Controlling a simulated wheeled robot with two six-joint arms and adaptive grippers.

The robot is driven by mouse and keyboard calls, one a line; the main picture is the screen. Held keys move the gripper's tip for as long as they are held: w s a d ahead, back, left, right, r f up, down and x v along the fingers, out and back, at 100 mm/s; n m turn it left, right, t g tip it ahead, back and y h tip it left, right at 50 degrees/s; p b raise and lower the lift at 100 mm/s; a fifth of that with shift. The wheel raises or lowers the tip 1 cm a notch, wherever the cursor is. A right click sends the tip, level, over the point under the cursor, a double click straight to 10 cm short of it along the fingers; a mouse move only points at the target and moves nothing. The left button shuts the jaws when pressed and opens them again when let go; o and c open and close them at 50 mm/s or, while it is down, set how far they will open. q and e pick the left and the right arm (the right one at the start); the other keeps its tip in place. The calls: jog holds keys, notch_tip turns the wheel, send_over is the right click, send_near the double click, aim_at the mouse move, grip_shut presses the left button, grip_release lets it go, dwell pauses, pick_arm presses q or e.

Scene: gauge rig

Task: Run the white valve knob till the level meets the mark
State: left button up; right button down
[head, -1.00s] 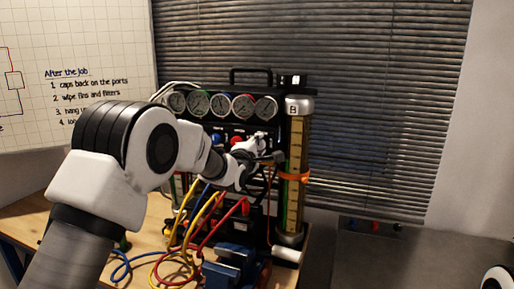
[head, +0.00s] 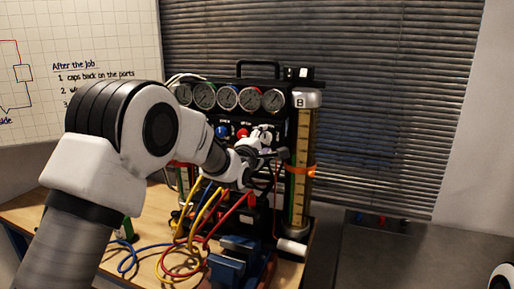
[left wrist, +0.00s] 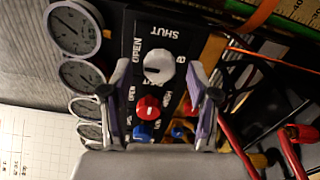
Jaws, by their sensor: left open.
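The white valve knob (left wrist: 158,67) is on the dark panel between the words SHUT and OPEN in the left wrist view, a dark line across its face. My left gripper (left wrist: 160,82) is open, its two fingers on either side of the knob in the picture; I cannot tell whether they touch it. In the head view my left gripper (head: 264,148) is close to the panel front and hides part of it. The sight column (head: 304,130) labelled B stands at the panel's right, with an orange mark band (head: 300,171) around it. The liquid level is too small to tell.
Several round gauges (head: 228,97) line the panel top. A red knob (left wrist: 148,108) and a blue knob (left wrist: 143,131) are near the white one. Yellow, red and blue hoses (head: 205,215) hang in front. A blue vise (head: 235,262) stands on the wooden bench (head: 100,203).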

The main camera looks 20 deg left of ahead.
pick_arm(q)
jog(key=s, duration=0.9)
jog(key=shift+s, duration=0.2)
jog(key=shift+r, duration=0.1)
dwell(0.6)
